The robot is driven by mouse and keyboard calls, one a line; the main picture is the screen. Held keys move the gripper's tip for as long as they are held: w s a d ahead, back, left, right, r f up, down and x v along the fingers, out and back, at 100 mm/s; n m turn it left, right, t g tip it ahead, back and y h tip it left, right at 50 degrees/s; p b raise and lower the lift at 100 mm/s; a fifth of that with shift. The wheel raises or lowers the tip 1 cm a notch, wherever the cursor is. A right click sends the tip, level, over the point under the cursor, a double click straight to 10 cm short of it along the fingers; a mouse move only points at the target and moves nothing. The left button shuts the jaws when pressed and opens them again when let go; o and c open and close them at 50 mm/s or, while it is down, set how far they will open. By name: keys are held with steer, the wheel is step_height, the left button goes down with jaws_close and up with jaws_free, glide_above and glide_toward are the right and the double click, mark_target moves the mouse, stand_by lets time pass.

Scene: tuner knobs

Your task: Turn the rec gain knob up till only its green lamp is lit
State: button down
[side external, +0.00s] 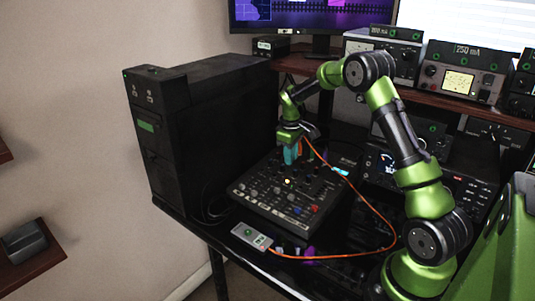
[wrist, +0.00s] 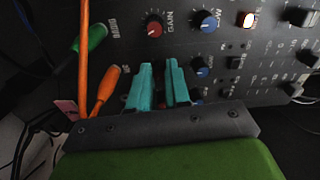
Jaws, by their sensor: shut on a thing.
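The black mixer panel (side external: 268,208) lies on the desk, covered with knobs. My gripper (side external: 291,155) reaches down onto its far part. In the wrist view my gripper's teal fingers (wrist: 160,80) are close together and shut on a knob, which they hide; I cannot read its label. A red knob marked GAIN (wrist: 154,27) shows beyond the fingertips, apart from them. A lit lamp or button (wrist: 246,19) glows whitish-orange on the panel. A bright spot also shows on the mixer in the side view. I cannot make out a rec gain label or which lamps belong to it.
A green plug (wrist: 90,38) and an orange plug (wrist: 104,90) stand in sockets beside the fingers. An orange cable (side external: 372,208) loops from the mixer to a small pale box (side external: 251,236) with green marks. A black computer tower (side external: 205,130) stands at left; instruments line the shelf behind.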

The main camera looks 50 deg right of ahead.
mark_target(288, 167)
steer(key=m, duration=0.6)
steer(key=shift+m, duration=0.3)
stand_by(0.4)
steer(key=c, duration=1.1)
jaws_free()
steer(key=r, duration=0.5)
steer(key=a+r, duration=0.1)
steer(key=r, duration=0.5)
steer(key=a+r, duration=0.1)
steer(key=r, duration=0.4)
steer(key=shift+s+r, duration=0.2)
steer(key=shift+r, duration=0.2)
